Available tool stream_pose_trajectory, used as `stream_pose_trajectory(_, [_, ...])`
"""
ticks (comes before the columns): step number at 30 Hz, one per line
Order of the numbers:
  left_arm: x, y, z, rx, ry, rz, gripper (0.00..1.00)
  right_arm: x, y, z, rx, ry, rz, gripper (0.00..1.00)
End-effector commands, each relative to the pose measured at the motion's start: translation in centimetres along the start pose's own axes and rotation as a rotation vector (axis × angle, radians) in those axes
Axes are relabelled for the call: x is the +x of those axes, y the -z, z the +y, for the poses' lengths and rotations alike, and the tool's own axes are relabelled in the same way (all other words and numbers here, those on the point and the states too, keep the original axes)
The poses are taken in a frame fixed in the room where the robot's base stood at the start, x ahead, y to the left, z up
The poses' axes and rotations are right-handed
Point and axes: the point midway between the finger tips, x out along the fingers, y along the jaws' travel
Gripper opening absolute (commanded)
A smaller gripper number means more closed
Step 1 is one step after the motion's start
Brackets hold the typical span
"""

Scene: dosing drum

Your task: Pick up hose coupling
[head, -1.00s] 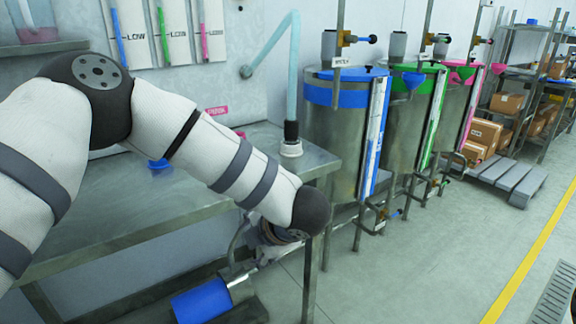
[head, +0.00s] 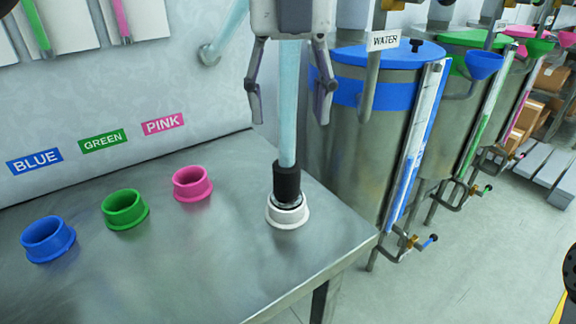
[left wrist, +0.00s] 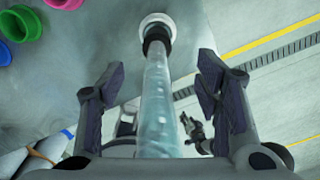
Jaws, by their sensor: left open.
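The hose coupling (head: 287,182) is a black sleeve on the lower end of a translucent light-blue hose (head: 289,105). It stands upright in a white socket ring (head: 288,212) on the steel table. My left gripper (head: 290,118) points down above the coupling. It is open, with one finger on each side of the hose and the coupling below the fingertips. In the left wrist view the coupling (left wrist: 157,38) and white ring (left wrist: 157,20) lie beyond the open fingers (left wrist: 161,70), with the hose between them. My right gripper cannot be made out.
Blue (head: 47,239), green (head: 124,209) and pink (head: 192,184) empty rings stand left on the table (head: 215,265). The blue-banded WATER tank (head: 372,150) stands close to the right. A small dark jointed shape (left wrist: 195,130) shows low in the wrist view, unclear.

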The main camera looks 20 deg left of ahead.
Motion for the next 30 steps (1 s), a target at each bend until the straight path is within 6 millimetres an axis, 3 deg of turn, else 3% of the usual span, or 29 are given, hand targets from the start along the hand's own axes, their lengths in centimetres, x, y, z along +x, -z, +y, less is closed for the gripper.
stream_pose_trajectory(1, [1.8, -0.1, 0.1, 0.002, -0.006, 0.010, 0.58, 0.5, -0.3, 0.0, 0.000, -0.001, -0.015, 0.40])
stream_pose_trajectory(3, [3.5, -0.1, 0.1, 0.002, -0.006, 0.010, 0.58, 0.8, -0.5, 0.1, 0.000, -0.001, -0.025, 0.40])
stream_pose_trajectory(15, [10.1, -0.5, 0.3, 0.001, -0.007, 0.009, 0.58, 2.1, -1.2, 0.1, -0.001, -0.003, -0.057, 0.40])
stream_pose_trajectory(18, [11.0, -0.5, 0.3, 0.002, -0.005, 0.005, 0.58, 2.2, -1.2, 0.1, -0.001, -0.003, -0.060, 0.40])
stream_pose_trajectory(24, [11.0, -0.5, 0.3, 0.001, -0.004, 0.001, 0.58, 2.1, -1.2, 0.1, -0.001, -0.003, -0.058, 0.40])
stream_pose_trajectory(25, [11.0, -0.5, 0.3, 0.001, -0.004, 0.001, 0.56, 2.1, -1.2, 0.1, -0.001, -0.003, -0.058, 0.40])
stream_pose_trajectory(30, [11.0, -0.5, 0.3, 0.001, -0.004, 0.002, 0.17, 2.1, -1.2, 0.1, -0.001, -0.003, -0.058, 0.40])
